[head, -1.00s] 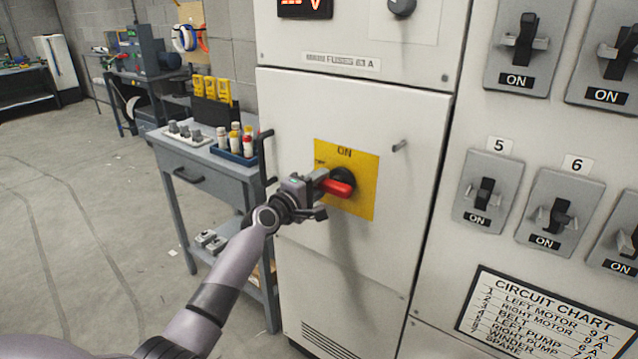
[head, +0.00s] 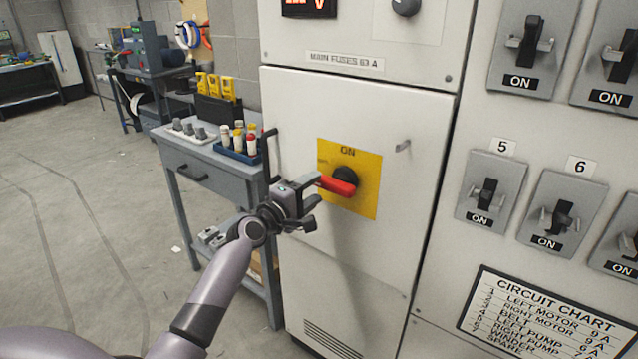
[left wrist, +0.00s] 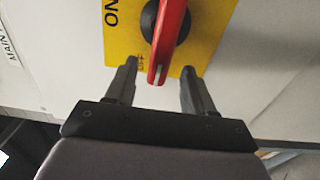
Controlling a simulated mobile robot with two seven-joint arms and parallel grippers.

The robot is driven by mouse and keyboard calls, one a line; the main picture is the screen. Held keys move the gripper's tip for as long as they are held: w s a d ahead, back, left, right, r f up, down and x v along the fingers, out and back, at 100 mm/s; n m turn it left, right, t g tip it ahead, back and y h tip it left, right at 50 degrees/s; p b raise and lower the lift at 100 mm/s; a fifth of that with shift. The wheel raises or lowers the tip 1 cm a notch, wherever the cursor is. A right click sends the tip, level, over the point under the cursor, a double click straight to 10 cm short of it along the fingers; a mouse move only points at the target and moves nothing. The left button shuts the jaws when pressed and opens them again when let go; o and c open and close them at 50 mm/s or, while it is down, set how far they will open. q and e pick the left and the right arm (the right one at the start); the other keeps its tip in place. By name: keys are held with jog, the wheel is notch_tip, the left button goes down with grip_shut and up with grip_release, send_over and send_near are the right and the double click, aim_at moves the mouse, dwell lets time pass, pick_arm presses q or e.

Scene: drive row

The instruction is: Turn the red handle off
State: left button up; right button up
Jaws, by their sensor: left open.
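The red handle (head: 337,186) sits on a black round hub on a yellow plate (head: 365,200) marked ON, on the white cabinet door. It points left toward my gripper, level with the ON side up. My left gripper (head: 312,201) is open in front of the plate, at the handle's free end. In the left wrist view the red handle (left wrist: 168,40) reaches down between the two open fingers (left wrist: 157,88), with a gap on each side. My right gripper is not in view.
The cabinet door has a tall black bar handle (head: 268,155) at its left edge, close to my wrist. A grey workbench (head: 215,172) with bottles and tools stands left of the cabinet. Breaker switches (head: 490,194) marked ON line the right panel. Open floor lies at left.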

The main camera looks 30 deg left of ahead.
pick_arm(q)
jog(key=s, duration=0.2)
jog(key=shift+s+a, duration=0.1)
jog(key=shift+s, duration=0.3)
